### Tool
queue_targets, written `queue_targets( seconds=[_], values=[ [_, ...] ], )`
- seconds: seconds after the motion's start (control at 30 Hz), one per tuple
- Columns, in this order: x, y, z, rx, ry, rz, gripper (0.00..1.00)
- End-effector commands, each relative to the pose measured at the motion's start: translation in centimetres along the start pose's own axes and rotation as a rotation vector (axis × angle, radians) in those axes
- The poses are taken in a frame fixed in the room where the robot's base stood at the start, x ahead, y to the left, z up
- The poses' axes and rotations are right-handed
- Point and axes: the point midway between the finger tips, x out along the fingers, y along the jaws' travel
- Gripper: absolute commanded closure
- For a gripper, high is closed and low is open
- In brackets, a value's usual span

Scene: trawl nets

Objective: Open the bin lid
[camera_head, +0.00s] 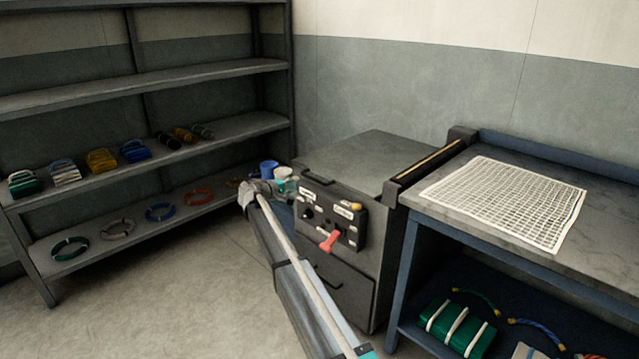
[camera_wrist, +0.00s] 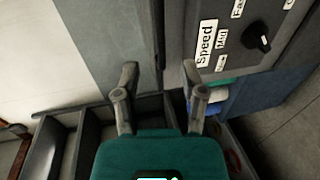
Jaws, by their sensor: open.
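The grey cabinet has a flat top that looks like the bin lid (camera_head: 375,158); it lies level and closed. A dark bar handle (camera_head: 318,178) sits at its front left edge. My gripper (camera_head: 293,184) is at the cabinet's front left corner, just left of the handle, partly hidden by my arm. In the wrist view my gripper's fingers (camera_wrist: 160,80) are spread with nothing held between them. A dark edge runs up between the fingertips there; I cannot tell whether it is the handle, or whether the fingers touch it.
A control panel (camera_head: 333,213) with knobs and a red lever (camera_head: 328,241) is on the cabinet front. A workbench (camera_head: 603,225) bearing a white net (camera_head: 508,198) adjoins on the right. A shelf rack (camera_head: 150,136) with several coils stands left. Open floor (camera_head: 170,290) lies between.

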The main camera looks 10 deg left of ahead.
Motion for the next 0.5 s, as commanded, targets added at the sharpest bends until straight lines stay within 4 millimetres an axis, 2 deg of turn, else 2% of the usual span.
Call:
queue_targets(
  seconds=[0.5],
  values=[
    [7.8,-0.2,-0.2,0.0,0.0,-0.001,0.46]
  ],
)
